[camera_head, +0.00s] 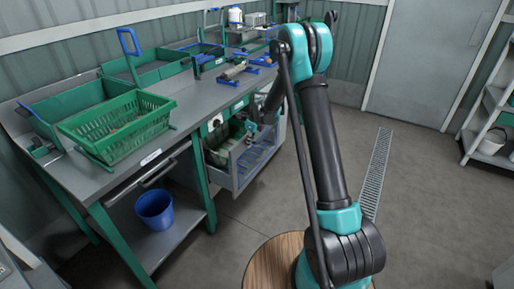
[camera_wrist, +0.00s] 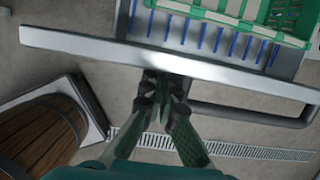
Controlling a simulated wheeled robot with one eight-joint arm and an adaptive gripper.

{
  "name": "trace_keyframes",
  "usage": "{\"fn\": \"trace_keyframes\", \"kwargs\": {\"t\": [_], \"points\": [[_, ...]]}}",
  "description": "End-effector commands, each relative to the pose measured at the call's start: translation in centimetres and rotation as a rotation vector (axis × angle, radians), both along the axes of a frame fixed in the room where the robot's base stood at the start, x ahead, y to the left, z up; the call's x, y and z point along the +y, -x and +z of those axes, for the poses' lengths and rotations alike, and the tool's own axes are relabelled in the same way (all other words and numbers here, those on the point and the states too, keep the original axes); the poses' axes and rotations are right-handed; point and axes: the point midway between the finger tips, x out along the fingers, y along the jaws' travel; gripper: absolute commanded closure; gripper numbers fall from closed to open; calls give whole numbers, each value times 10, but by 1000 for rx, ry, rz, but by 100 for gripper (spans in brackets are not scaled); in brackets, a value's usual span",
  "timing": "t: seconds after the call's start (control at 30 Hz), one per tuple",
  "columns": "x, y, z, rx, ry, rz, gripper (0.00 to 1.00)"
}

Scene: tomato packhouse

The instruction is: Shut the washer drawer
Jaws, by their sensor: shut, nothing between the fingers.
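The grey washer drawer (camera_head: 238,180) stands pulled out from under the bench in the head view. In the wrist view its pale front rim (camera_wrist: 225,75) crosses the picture, with a dark bar handle (camera_wrist: 255,116) below it. Inside are rows of blue prongs (camera_wrist: 205,38) and a green slatted basket (camera_wrist: 240,18). My gripper (camera_wrist: 162,88) is shut and empty, its tips at the drawer's front, left of most of the handle. I cannot tell whether they touch it. In the head view my gripper (camera_head: 252,124) is small and partly hidden by my arm.
The bench (camera_head: 85,172) runs along the left wall and carries green crates (camera_head: 120,127) and blue-handled tools. A blue bucket (camera_head: 155,210) stands on its lower shelf. A floor grate (camera_head: 379,165) lies right of my arm. A white shelf rack (camera_head: 490,115) stands at right. The floor between is clear.

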Motion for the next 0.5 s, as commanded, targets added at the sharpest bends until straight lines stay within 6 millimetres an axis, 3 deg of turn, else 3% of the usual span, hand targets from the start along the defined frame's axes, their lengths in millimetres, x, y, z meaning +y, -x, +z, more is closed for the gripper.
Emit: {"fn": "trace_keyframes", "kwargs": {"t": [0.2, 0.5], "points": [[47, -29, 0, -1, 0, 3, 100], [89, -56, 0, -2, 0, 2, 100]]}}
